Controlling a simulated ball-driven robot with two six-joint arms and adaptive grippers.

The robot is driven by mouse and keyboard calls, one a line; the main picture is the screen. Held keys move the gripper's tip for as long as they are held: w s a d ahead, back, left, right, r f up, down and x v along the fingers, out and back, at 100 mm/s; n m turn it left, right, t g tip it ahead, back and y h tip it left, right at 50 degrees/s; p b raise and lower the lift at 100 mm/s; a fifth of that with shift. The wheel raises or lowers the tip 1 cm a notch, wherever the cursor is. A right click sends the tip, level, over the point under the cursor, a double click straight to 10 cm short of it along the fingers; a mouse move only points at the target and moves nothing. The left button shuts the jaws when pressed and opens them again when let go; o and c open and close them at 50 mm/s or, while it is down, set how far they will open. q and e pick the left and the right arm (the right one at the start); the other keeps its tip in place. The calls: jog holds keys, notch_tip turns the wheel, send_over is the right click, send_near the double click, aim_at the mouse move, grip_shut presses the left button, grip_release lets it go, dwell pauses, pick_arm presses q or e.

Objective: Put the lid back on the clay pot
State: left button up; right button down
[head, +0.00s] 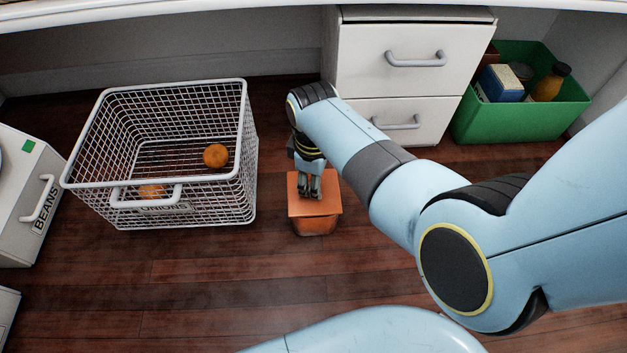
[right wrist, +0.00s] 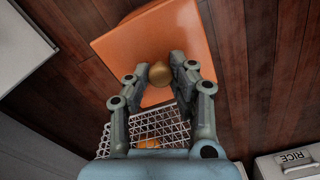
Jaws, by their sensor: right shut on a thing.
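The clay pot (head: 316,227) is a small orange-brown pot on the wooden floor, right of the wire basket. Its square orange lid (head: 328,207) covers the pot's top in the head view; I cannot tell whether it rests fully on the rim or sits slightly above it. In the right wrist view the lid (right wrist: 180,30) fills the upper middle, with a round brass-coloured knob (right wrist: 160,73). My right gripper (head: 309,193) points down over the lid, and its fingers (right wrist: 157,78) are shut on the knob. The lid hides the pot's opening. My left gripper is not in view.
A white wire basket (head: 182,85) labelled onions, with orange-brown onions (head: 216,155) in it, stands left of the pot. White drawers (head: 385,75) and a green crate (head: 522,128) with goods stand behind. A beans bin (head: 20,195) is far left. Floor in front is clear.

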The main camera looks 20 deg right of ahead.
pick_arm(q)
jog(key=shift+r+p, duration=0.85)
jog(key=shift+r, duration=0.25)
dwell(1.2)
pick_arm(e)
jog(key=shift+f, duration=0.5)
dwell(1.2)
jog(key=c, duration=0.6)
grip_release()
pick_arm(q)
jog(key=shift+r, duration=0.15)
pick_arm(e)
jog(key=shift+r, duration=0.1)
jog(key=shift+r+p, duration=3.35)
jog(key=shift+r, duration=0.15)
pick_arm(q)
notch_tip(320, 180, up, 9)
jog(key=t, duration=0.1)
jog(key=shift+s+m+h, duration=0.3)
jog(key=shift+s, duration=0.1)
pick_arm(e)
jog(key=shift+f, duration=0.1)
jog(key=shift+c, duration=0.4)
